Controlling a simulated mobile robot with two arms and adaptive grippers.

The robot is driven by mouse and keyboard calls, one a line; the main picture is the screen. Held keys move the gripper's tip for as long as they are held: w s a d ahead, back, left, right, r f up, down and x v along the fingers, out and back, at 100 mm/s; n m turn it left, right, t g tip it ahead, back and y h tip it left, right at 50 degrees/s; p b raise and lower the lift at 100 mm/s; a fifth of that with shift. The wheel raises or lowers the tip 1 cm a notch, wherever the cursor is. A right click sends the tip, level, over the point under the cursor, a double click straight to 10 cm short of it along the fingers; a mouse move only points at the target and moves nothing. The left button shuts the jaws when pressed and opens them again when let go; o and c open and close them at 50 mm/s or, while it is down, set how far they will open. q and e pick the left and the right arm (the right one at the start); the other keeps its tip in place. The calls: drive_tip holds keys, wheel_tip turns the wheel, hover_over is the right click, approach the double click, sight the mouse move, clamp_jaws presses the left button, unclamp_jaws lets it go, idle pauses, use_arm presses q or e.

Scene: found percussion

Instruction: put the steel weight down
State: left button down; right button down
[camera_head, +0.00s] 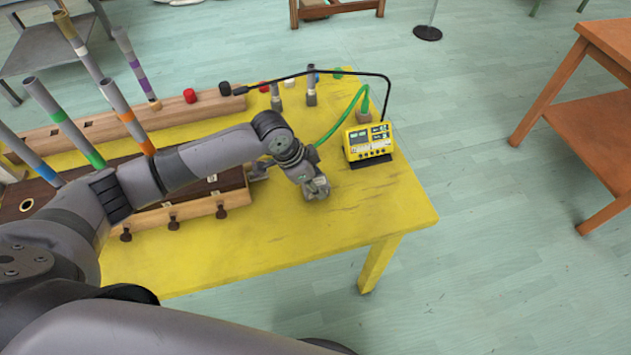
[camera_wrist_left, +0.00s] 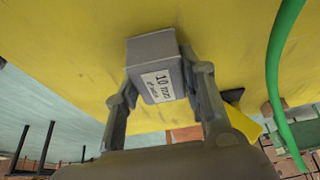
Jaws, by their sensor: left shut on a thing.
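The steel weight (camera_wrist_left: 150,48) is a grey block with a white label that seems to read "10 mm". It sits between the two fingers of my left gripper (camera_wrist_left: 165,88) in the left wrist view, and the fingers are closed on its sides. The yellow table top (camera_wrist_left: 70,45) lies just beyond it; I cannot tell whether the block touches it. In the head view my left gripper (camera_head: 317,189) is over the yellow table (camera_head: 300,235), right of the wooden box. The weight is hidden or too small to make out there. My right gripper is not in view.
A yellow meter (camera_head: 368,140) with green and black cables stands behind and right of the gripper. A wooden box (camera_head: 190,208) with dark knobs lies left. Several grey tubes with coloured bands stand farther left. The table's front right is clear.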

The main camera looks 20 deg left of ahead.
use_arm(q)
drive_tip(key=c, duration=1)
unclamp_jaws()
drive_tip(key=shift+c, duration=0.2)
drive_tip(key=v, duration=1.2)
